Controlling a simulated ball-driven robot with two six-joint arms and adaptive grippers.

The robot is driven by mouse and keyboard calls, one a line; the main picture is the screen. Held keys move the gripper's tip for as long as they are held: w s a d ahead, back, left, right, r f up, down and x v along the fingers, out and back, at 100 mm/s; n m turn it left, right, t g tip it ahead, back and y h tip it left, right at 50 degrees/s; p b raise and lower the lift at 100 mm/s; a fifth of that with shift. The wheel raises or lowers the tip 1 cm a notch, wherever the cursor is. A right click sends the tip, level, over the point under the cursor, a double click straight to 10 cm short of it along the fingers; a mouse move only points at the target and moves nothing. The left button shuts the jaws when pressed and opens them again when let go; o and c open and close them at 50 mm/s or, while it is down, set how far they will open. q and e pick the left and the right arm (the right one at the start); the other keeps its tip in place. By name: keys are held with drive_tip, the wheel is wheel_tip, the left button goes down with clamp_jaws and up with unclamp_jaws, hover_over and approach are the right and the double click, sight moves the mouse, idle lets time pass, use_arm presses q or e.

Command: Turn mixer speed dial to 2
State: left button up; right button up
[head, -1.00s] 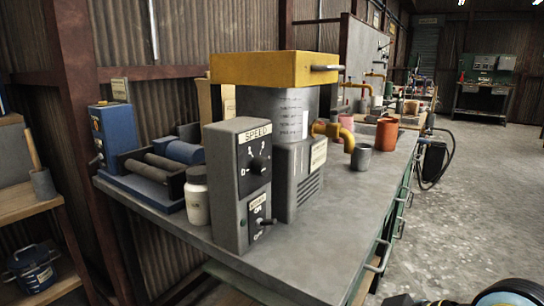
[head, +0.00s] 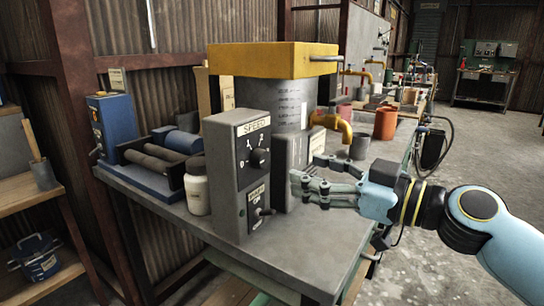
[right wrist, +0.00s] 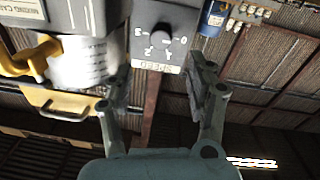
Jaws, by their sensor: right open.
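The mixer is a grey machine with a grey metal drum (head: 290,105) and a yellow lid (head: 265,60). Its grey control box (head: 222,170) faces me, with a SPEED label above a round black dial (head: 258,158) and numbers around it. I cannot tell for sure where the dial points. The dial also shows upside down in the right wrist view (right wrist: 162,32), between and beyond the fingers. My right gripper (head: 306,174) is open and empty, to the right of the control box and apart from the dial. My left gripper is not in view.
A toggle switch (head: 264,212) sticks out below the dial. A white jar (head: 196,190) stands left of the control box, near a blue roller machine (head: 160,165). A yellow spout (head: 338,128) and a grey cup (head: 359,146) are behind my gripper. The bench's front right is clear.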

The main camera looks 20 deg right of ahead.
sight(265, 159)
drive_tip(key=p+x, duration=0.2)
drive_tip(key=x, duration=0.5)
drive_tip(key=shift+w+a, duration=0.25)
drive_tip(key=shift+w, duration=0.05)
drive_tip(key=shift+w+a, duration=0.3)
drive_tip(key=shift+w, duration=0.1)
drive_tip(key=c, duration=1.1)
